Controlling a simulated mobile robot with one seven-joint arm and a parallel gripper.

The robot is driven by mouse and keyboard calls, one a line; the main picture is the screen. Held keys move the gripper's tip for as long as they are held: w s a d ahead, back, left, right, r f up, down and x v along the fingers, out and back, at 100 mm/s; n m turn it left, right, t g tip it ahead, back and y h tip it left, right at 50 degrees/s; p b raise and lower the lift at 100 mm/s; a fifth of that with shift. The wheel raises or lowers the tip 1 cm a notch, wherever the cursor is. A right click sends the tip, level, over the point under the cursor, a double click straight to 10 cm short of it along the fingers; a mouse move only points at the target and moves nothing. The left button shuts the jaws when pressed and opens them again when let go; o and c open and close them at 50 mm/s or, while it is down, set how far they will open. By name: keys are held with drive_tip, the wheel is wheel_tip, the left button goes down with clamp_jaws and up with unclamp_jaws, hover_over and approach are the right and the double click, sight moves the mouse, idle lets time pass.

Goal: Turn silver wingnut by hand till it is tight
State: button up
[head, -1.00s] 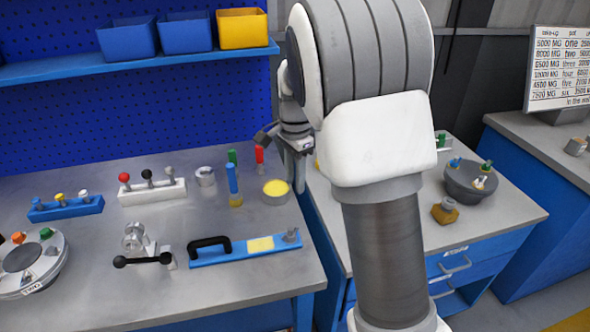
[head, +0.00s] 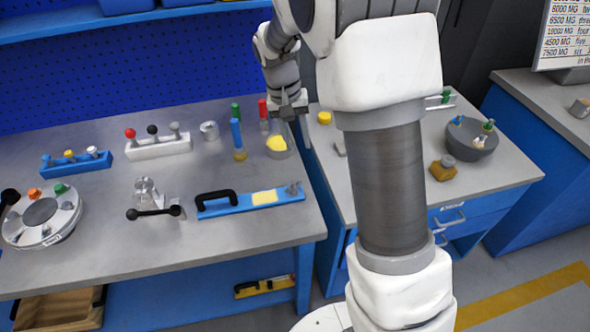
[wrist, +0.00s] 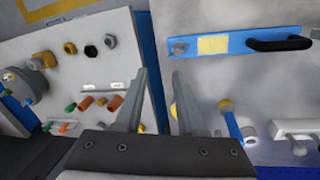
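A small silver piece that looks like the wingnut (head: 292,189) stands at the right end of a blue plate on the left bench. It also shows in the wrist view (wrist: 180,48), at the plate's left end there. The blue plate (head: 215,206) carries a black handle and a yellow patch. My gripper (head: 289,125) is above the bench's back right part, behind the wingnut and apart from it. In the wrist view its two fingers (wrist: 159,80) are spread with nothing between them. How tight the wingnut is cannot be seen.
A yellow-topped cup (head: 279,155) and blue (head: 236,133), green and red upright pieces stand near my gripper. A silver disc (head: 42,218) with coloured knobs lies far left. A grey bowl (head: 470,137) sits on the right bench. The left bench's front strip is clear.

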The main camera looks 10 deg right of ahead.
sight(295, 183)
drive_tip(key=s+a+n+t+h+p, duration=0.1)
drive_tip(key=a+n+p, duration=0.2)
drive_tip(key=n, duration=1)
drive_tip(key=s+a+n+t+h+p, duration=0.1)
drive_tip(key=a+n+p, duration=0.2)
drive_tip(key=n, duration=1)
drive_tip(key=x, duration=1.1)
drive_tip(key=w+x, duration=0.1)
drive_tip(key=x, duration=0.5)
drive_tip(key=shift+w+a+f+b, duration=0.1)
drive_tip(key=shift+f+b, duration=0.1)
drive_tip(key=shift+b, duration=0.2)
drive_tip(key=shift+c, duration=0.3)
clamp_jaws()
